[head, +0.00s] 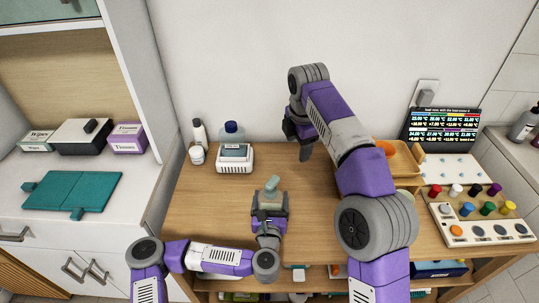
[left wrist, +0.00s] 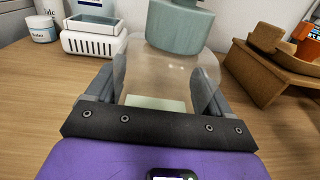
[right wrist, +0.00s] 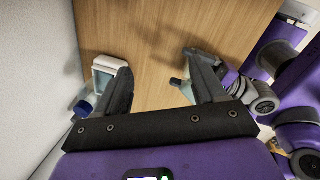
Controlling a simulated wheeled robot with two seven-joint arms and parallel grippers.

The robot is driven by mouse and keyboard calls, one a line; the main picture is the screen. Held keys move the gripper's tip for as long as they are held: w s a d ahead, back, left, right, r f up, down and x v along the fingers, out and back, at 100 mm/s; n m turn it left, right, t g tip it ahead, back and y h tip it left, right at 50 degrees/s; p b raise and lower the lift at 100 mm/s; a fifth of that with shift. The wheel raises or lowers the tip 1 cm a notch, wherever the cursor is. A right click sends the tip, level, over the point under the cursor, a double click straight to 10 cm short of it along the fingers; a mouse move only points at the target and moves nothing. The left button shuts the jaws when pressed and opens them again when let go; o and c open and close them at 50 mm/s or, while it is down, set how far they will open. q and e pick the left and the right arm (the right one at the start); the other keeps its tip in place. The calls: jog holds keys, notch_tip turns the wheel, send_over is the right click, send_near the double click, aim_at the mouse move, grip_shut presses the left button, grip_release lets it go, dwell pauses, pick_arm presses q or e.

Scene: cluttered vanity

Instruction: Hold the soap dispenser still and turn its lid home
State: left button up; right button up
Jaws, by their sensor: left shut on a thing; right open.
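The soap dispenser has a clear body (left wrist: 150,70) and a grey-green lid (left wrist: 180,25), cut off by the top of the left wrist view. In the head view the lid (head: 271,184) sits on top of the upright dispenser. How far down it is seated I cannot tell. My left gripper (head: 269,208) is shut around the body, one finger on each side. My right gripper (head: 299,146) is open and empty, above the back of the table and apart from the dispenser. In the right wrist view the dispenser (right wrist: 179,87) is partly hidden behind a finger.
A white box (head: 235,158), a blue-capped bottle (head: 231,132) and a small jar (head: 197,155) stand at the back left. A wooden tray (head: 404,160), a screen (head: 440,130) and a panel of coloured knobs (head: 482,218) are at right. Table around the dispenser is clear.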

aim_at(269, 183)
jog(key=s+a+r+n+g, duration=0.2)
jog(key=s+a+n, duration=0.5)
jog(key=a, duration=0.1)
notch_tip(269, 183, down, 12)
jog(key=shift+s+d+r, duration=0.1)
jog(key=shift+d, duration=0.05)
jog(key=shift+c, duration=0.2)
jog(key=c, duration=1.2)
jog(key=m, duration=0.4)
jog(key=shift+m, duration=0.4)
jog(key=m, duration=0.4)
jog(key=shift+m, duration=0.3)
